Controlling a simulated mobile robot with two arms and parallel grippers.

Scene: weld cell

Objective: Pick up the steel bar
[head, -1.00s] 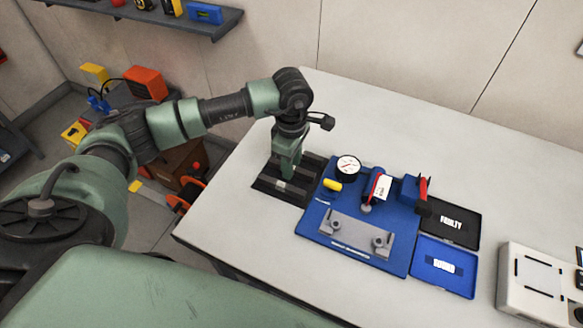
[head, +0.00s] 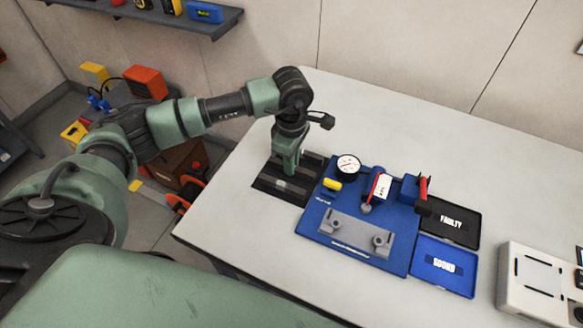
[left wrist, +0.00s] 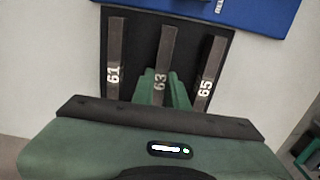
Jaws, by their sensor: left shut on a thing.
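Three flat steel bars lie side by side on a black tray (left wrist: 140,45) in the left wrist view: bar 61 (left wrist: 115,45), bar 63 (left wrist: 166,48) and bar 65 (left wrist: 212,72). My left gripper (left wrist: 162,76) is shut on the middle bar, 63, with one finger on each side of it. The bar still lies level in line with the others. In the head view my left gripper (head: 288,172) points down over the black tray (head: 268,188), and the arm and hand hide much of the bars. My right gripper is not in view.
Right of the black tray is a blue board (head: 312,222) with a grey fixture plate (head: 340,231), a dial gauge (head: 348,165) and a red-handled clamp (head: 422,190). Beyond it are a black FAULTY tray (head: 468,218) and a blue SOUND tray (head: 462,286). The table's back is clear.

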